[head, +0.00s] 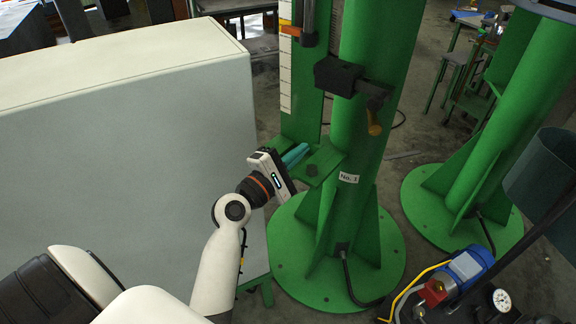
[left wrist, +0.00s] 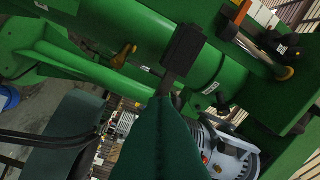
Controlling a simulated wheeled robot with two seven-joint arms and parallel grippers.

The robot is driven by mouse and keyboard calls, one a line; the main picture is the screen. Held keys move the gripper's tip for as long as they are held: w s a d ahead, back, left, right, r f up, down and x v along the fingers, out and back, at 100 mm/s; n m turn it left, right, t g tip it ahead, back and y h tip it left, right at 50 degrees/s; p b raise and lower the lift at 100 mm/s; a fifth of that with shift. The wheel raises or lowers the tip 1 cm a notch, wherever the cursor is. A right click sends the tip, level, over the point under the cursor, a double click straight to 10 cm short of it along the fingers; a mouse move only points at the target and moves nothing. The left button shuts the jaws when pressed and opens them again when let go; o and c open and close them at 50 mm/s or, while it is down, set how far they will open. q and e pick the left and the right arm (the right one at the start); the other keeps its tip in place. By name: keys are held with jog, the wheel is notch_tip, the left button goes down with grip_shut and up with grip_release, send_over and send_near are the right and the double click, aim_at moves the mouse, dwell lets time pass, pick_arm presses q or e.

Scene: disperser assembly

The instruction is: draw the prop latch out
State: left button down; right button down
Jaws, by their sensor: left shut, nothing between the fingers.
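A dark block-shaped latch (head: 338,77) with a brass-coloured knob (head: 375,128) is mounted on the green column (head: 368,50) in the head view. In the left wrist view the dark block (left wrist: 183,48) shows near the top centre, with a short dark bar below it. My left gripper (head: 300,151) has teal fingers, shut and empty. It is below and left of the latch, apart from it, close to a green bracket. In the left wrist view the shut fingers (left wrist: 163,105) overlap the bar's end; I cannot tell contact there. My right gripper is not in view.
A large pale cabinet (head: 120,130) stands left of the column, close to my left arm. A green bracket plate (head: 322,160) juts out beside the gripper. A second green column (head: 500,120) and a machine with a gauge (head: 502,300) stand to the right.

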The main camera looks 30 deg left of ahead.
pick_arm(q)
jog(key=v, duration=0.3)
jog(key=shift+s+d, duration=0.1)
dwell(0.4)
